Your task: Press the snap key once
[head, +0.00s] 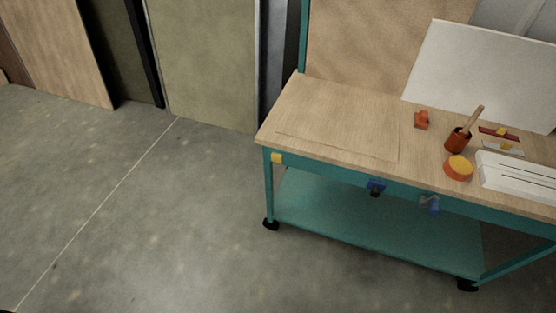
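I cannot tell which thing is the snap key. A small yellow block (277,158) is on the front left corner of the workbench (340,118). A dark blue fitting (376,186) and a lighter blue fitting (429,203) sit on the bench's teal front rail. On the right of the top are a round orange piece with a yellow top (458,168) and two flat pieces with yellow parts, one red (488,131) and one grey (491,147). My gripper is not in view.
A small orange object (421,120), a reddish cup (457,141) holding a wooden handle, and a white slotted block (520,174) stand on the bench. A white panel (470,70) leans behind. The lower teal shelf (370,225) is bare. Open concrete floor (150,210) lies left.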

